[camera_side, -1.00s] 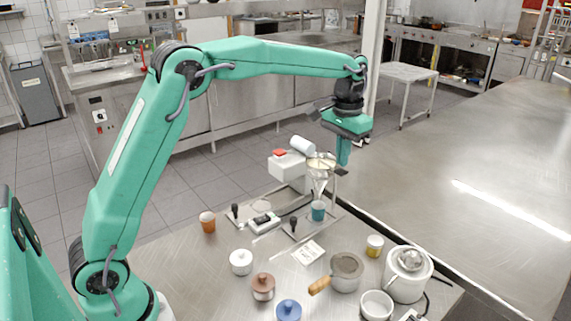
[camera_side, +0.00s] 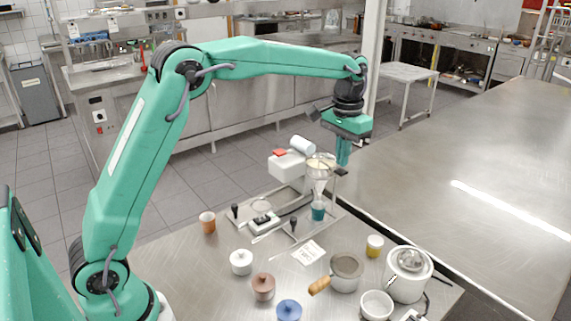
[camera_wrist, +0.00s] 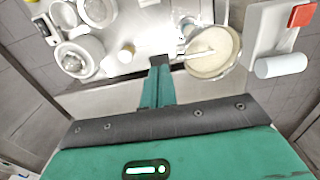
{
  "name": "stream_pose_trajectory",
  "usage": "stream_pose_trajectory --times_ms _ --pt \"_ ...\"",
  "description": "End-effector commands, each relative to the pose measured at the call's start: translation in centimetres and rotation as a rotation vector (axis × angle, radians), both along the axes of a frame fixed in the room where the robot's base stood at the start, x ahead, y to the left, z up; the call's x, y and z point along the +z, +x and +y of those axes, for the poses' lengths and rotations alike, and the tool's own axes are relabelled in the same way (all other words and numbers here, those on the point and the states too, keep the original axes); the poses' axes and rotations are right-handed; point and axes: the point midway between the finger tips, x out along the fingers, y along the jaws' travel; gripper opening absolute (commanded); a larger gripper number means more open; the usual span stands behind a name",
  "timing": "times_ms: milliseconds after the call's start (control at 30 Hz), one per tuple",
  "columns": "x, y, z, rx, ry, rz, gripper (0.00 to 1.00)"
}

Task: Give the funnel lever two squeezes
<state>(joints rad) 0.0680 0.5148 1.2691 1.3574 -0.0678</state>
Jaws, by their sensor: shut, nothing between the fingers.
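The funnel (camera_side: 321,162) is held on a stand above a teal cup (camera_side: 318,212). In the wrist view the funnel (camera_wrist: 212,54) is right of my fingers, with pale contents inside. Its dark lever (camera_side: 341,171) sticks out from the right of the funnel in the side view. My gripper (camera_side: 343,162) points down at the lever, its fingertips just above or at it. In the wrist view my gripper (camera_wrist: 160,72) has its fingers together with nothing seen between them. A dark pad shows at the fingertips there; I cannot tell whether they touch it.
The long steel counter (camera_side: 470,170) at right is bare.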

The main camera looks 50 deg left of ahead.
Motion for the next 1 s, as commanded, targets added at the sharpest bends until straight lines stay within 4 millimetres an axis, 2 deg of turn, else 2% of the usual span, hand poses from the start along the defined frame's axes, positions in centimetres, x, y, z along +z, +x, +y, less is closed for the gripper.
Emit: stream_pose_trajectory --times_ms 1000 --pt "-2.2 0.0 0.0 0.0 0.0 0.002 0.0"
